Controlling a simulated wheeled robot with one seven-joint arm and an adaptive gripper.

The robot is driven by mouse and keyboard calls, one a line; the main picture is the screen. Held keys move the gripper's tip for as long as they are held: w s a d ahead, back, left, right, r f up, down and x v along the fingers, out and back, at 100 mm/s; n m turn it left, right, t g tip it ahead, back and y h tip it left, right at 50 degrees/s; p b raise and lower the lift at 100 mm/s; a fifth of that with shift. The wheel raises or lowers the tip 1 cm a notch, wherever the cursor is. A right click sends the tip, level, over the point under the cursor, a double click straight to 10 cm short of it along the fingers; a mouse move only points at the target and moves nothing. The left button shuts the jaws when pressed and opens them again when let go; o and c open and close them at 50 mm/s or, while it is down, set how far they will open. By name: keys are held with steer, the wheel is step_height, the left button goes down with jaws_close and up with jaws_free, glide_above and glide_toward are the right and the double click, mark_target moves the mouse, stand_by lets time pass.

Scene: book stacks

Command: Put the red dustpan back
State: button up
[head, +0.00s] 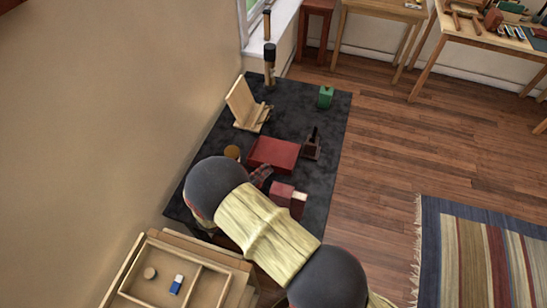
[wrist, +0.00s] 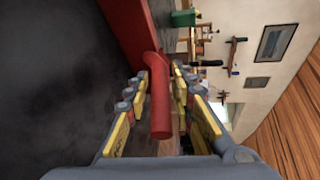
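My gripper (wrist: 164,66) is open around the handle, with one finger on each side. Gaps show beside the handle, so I see no firm hold. In the head view my arm hides most of the gripper and the handle.
A dark object with an upright handle (head: 311,146) stands just right of the pan. A wooden stand (head: 245,104) and green container (head: 326,97) are farther back. A wooden tray (head: 213,257) is at the front left.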

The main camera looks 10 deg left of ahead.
jaws_close()
stand_by(0.8)
